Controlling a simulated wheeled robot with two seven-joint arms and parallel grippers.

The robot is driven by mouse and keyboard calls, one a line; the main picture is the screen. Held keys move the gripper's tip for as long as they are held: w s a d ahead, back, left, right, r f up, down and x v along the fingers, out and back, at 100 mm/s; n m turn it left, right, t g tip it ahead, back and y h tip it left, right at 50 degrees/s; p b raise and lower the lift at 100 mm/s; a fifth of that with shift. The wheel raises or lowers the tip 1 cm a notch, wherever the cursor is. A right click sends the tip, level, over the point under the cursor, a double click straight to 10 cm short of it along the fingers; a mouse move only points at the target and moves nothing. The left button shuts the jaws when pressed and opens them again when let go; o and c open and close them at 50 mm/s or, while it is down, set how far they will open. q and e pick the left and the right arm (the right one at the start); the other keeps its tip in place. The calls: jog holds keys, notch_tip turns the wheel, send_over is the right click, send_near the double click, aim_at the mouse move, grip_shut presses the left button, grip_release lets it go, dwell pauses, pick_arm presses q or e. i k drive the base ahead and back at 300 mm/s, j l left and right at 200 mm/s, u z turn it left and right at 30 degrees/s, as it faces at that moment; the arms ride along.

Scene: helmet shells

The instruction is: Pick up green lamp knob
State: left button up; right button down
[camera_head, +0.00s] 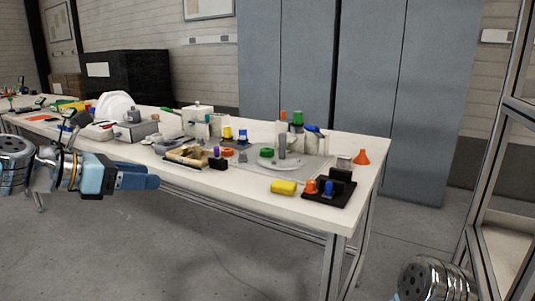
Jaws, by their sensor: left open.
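Two green pieces show among the small parts on the white table (350,185): a green ring-like piece (267,153) near the white dish, and a green cap (297,118) on top of a grey upright part. I cannot tell for sure which is the lamp knob. My left gripper (152,182), with blue fingers, is open and empty in front of the table's front edge, to the left of both green pieces and well apart from them. My right gripper is outside the picture; only a metallic part of my right arm shows at the bottom right.
An orange cone (361,157) stands at the right end. Many small parts crowd the table. A metal frame (480,230) stands at the right.

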aim_at(268, 152)
jog(key=i+l, duration=0.8)
